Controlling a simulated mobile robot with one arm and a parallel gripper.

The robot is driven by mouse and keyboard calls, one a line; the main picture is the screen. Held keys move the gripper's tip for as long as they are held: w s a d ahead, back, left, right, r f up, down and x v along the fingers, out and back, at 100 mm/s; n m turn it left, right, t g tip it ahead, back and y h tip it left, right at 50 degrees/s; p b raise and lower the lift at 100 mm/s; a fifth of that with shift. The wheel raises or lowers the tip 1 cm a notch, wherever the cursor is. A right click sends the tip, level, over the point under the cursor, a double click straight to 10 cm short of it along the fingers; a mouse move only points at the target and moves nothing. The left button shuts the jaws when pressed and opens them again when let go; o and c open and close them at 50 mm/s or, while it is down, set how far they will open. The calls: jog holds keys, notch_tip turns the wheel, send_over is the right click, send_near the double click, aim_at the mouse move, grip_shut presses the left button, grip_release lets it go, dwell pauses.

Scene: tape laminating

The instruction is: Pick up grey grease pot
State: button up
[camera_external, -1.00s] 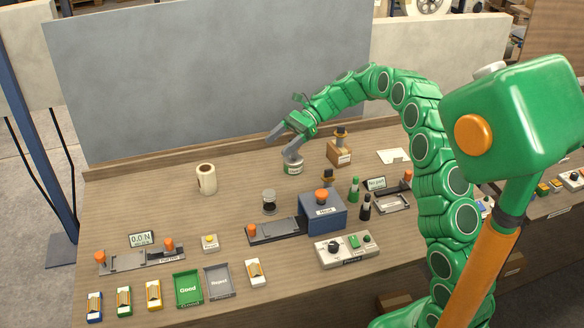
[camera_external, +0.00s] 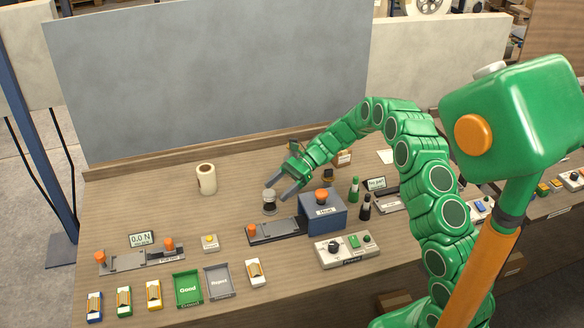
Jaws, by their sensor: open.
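A small round pot (camera_external: 269,207) with a pale grey upper part and a dark base stands on the bench, left of the blue box. It may be the grease pot; I cannot read a label on it. My gripper (camera_external: 276,189) is open and empty, its fingers pointing down and left at the pot's upper right. One fingertip is close behind the pot's top and the other is at its right side. I cannot tell whether either touches it. The grey pot with a green label, seen earlier further back, is now hidden behind my gripper and forearm.
A blue box (camera_external: 324,215) with an orange knob and a dark fixture (camera_external: 277,233) stand close in front and right. Green and black bottles (camera_external: 354,189) stand right. A cream tape roll (camera_external: 207,180) stands left. The bench (camera_external: 150,208) is clear around the roll.

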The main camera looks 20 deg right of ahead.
aim_at(264, 203)
jog(key=shift+f+x, duration=0.1)
jog(key=shift+x, duration=1.55)
jog(key=shift+f+x, duration=0.15)
jog(key=shift+x, duration=1.5)
jog(key=shift+d, duration=0.15)
jog(key=c, duration=1.1)
jog(key=shift+r, duration=0.15)
